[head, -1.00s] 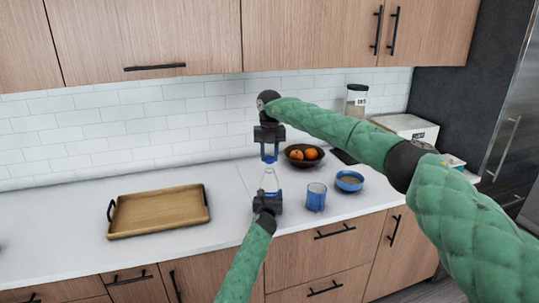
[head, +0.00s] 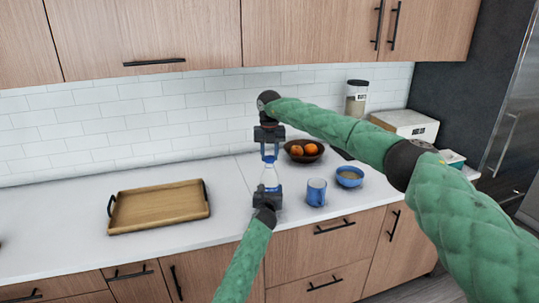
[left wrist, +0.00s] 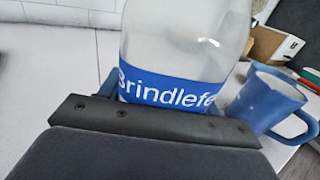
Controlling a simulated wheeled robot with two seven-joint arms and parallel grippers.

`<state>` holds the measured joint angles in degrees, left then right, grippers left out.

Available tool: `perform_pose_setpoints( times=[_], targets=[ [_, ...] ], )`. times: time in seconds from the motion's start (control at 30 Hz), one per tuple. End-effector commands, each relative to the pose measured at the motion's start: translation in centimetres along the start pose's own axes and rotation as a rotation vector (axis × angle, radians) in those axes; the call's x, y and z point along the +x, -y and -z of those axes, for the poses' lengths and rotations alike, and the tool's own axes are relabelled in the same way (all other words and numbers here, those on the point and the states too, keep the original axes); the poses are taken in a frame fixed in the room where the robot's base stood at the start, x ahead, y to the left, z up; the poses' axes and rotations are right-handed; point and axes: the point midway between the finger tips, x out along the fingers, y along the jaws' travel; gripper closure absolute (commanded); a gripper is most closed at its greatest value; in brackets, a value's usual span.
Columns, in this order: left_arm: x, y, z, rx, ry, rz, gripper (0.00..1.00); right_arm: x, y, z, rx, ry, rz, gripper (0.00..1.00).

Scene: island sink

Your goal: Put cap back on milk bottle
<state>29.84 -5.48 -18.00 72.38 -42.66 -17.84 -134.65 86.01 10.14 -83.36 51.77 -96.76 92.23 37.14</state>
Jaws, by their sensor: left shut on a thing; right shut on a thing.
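The milk bottle (head: 270,178) is clear with a blue label and stands upright, held in my left gripper (head: 268,190), which is shut on it. In the left wrist view the bottle (left wrist: 182,72) fills the middle, with its blue label just above my gripper; its top is out of frame. My right gripper (head: 269,155) points straight down directly above the bottle, shut on the small blue cap (head: 269,158). The cap is at the bottle's mouth; whether it touches or is seated is too small to tell.
A blue mug (head: 316,191) stands right of the bottle, with a blue bowl (head: 349,177) beyond it. A dark bowl of oranges (head: 304,151) is behind. A wooden tray (head: 158,207) lies to the left, with clear counter between it and the bottle.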

Motion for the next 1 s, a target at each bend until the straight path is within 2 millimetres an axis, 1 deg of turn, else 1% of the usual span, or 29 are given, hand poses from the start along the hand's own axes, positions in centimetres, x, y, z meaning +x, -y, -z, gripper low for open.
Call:
perform_pose_setpoints(
  times=[0.73, 0.77, 0.87, 1.0],
  targets=[
    [0.0, 0.0, 0.0, 0.000, 0.000, 0.000, 0.79, 1.1, 0.0, 0.0, 0.002, 0.001, 0.000, 0.88],
    [0.0, 0.0, 0.0, 0.000, 0.000, 0.000, 1.00, 1.1, 0.0, 0.0, 0.002, 0.001, 0.000, 0.88],
    [0.0, 0.0, 0.0, 0.000, 0.000, 0.000, 1.00, 1.1, 0.0, 0.0, 0.021, 0.001, -0.001, 0.88],
    [0.0, 0.0, 0.0, 0.000, 0.000, 0.000, 1.00, 1.1, 0.0, 0.0, 0.142, 0.001, -0.001, 0.88]
  ],
)
